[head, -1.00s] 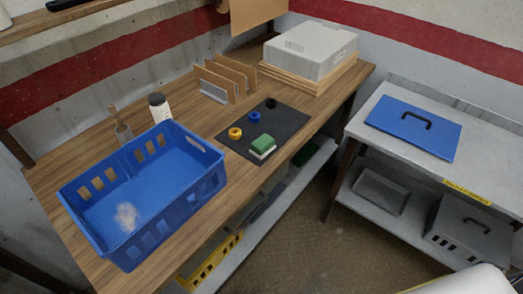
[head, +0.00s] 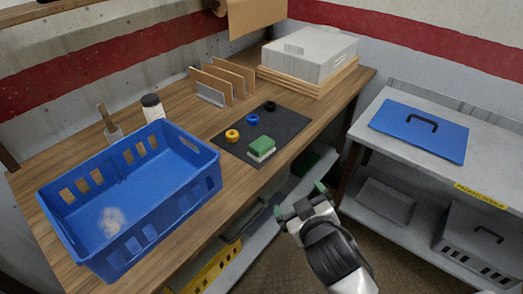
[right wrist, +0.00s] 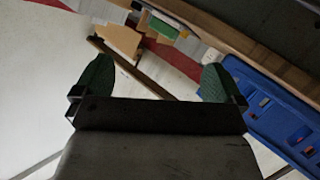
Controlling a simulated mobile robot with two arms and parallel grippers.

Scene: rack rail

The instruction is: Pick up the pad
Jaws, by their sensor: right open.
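The pad (head: 261,147) is a small block, green on top and whitish below. It lies on the dark mat (head: 282,133) on the wooden table, near the mat's front edge. My right gripper (head: 301,197) is open and empty, in front of the table and to the right of the pad, apart from it. In the right wrist view its two green fingertips (right wrist: 155,80) stand wide apart with nothing between them. My left gripper is not in view.
Yellow (head: 232,135), blue (head: 252,118) and black (head: 270,106) rings lie on the mat. A blue crate (head: 160,220) stands left of it. Wooden dividers (head: 222,82) and a grey box (head: 310,52) stand behind. A side table holds a blue lid (head: 419,129).

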